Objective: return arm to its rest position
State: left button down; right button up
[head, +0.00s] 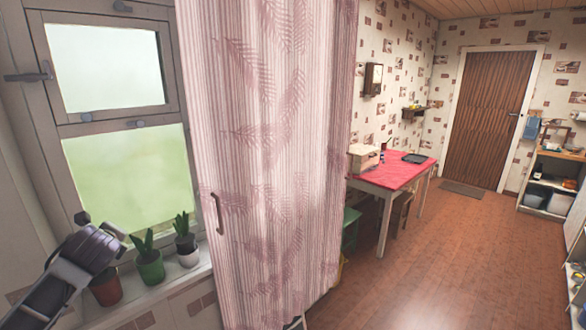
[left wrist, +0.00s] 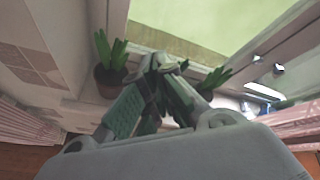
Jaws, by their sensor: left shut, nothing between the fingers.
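My left arm comes in at the lower left of the head view, in front of the window sill. My left gripper (left wrist: 164,66) shows in the left wrist view with its fingertips together and nothing between them. It is over the sill, close to the potted plants. In the head view the arm's end covers part of a reddish pot (head: 106,288). My right gripper is in neither view.
A striped curtain or covered door (head: 265,150) is just right. A red-topped table (head: 400,172) stands farther back; the floor (head: 450,260) is clear.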

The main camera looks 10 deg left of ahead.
pick_arm(q)
jog(key=s+d+f+n+g+h, duration=0.2)
jog(key=s+d+f+n, duration=0.2)
jog(key=d+f, duration=0.45)
jog(key=s+d+f+n+g+h, duration=0.15)
jog(key=s+d+f+n, duration=0.35)
jog(key=f, duration=0.7)
jog(key=s+d+f+n+g+h, duration=0.1)
jog(key=s+d+f+n+h, duration=0.1)
jog(key=s+d+f+n, duration=0.5)
jog(key=s+d+f+n+g+h, duration=0.25)
jog(key=s+d, duration=0.35)
jog(key=d, duration=0.5)
notch_tip(320, 180, down, 33)
jog(key=s, duration=0.3)
jog(key=s+a+f, duration=0.2)
jog(key=s+f, duration=0.7)
jog(key=s, duration=0.2)
jog(key=s+a+f+m+g, duration=0.1)
jog(key=s+f, duration=0.9)
jog(key=shift+s+a+f+g, duration=0.25)
jog(key=shift+s+a+g, duration=0.05)
jog(key=shift+s+a, duration=0.1)
